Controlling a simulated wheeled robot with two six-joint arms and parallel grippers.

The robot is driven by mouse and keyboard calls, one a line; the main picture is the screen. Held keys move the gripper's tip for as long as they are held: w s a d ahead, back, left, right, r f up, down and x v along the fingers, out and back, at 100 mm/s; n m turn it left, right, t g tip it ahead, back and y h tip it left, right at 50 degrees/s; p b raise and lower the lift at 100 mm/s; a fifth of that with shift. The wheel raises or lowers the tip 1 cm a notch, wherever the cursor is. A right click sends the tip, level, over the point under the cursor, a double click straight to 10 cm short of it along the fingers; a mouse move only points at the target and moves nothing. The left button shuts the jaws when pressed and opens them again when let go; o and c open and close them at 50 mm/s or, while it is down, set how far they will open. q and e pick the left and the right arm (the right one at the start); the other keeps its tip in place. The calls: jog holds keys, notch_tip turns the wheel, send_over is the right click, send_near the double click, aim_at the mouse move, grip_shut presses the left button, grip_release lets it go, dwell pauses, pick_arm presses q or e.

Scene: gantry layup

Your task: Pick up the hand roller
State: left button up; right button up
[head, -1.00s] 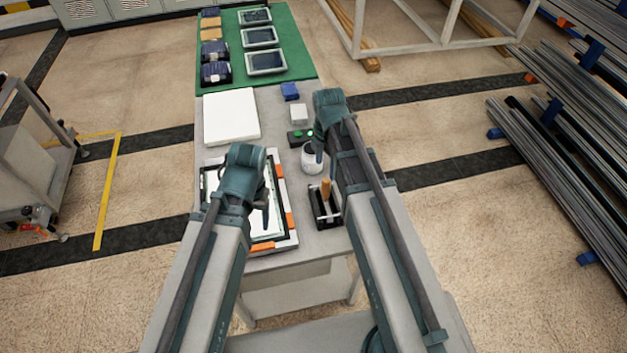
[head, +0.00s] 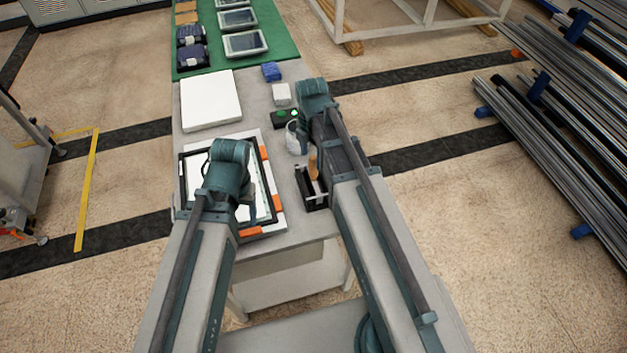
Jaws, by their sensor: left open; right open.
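The hand roller stands in a small black holder (head: 305,186) at the right edge of the table, with its orange-brown handle (head: 313,165) pointing up. My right arm passes just right of it and covers part of it. My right gripper (head: 303,136) is open, beyond the roller and over a white cup, and is not touching the roller. Its fingertips are small and partly hidden by the wrist. My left gripper (head: 248,208) is open and empty above the framed panel, left of the roller.
The framed panel (head: 269,180) with orange corner pieces lies left of the holder. The white cup (head: 292,143), a black box with green buttons (head: 283,118), a white block (head: 281,94) and a blue block (head: 271,71) line the right side. A white slab (head: 208,100) lies farther back.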

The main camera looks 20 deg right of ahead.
aim_at(314, 168)
pick_arm(q)
jog(key=shift+f, duration=0.5)
pick_arm(e)
jog(key=shift+f, duration=0.5)
pick_arm(q)
jog(key=shift+f, duration=0.1)
pick_arm(e)
jog(key=shift+f, duration=0.1)
jog(key=f+b, duration=0.5)
jog(key=shift+d+f, duration=0.1)
jog(key=shift+d, duration=0.15)
pick_arm(q)
notch_tip(314, 168, down, 5)
pick_arm(e)
grip_shut()
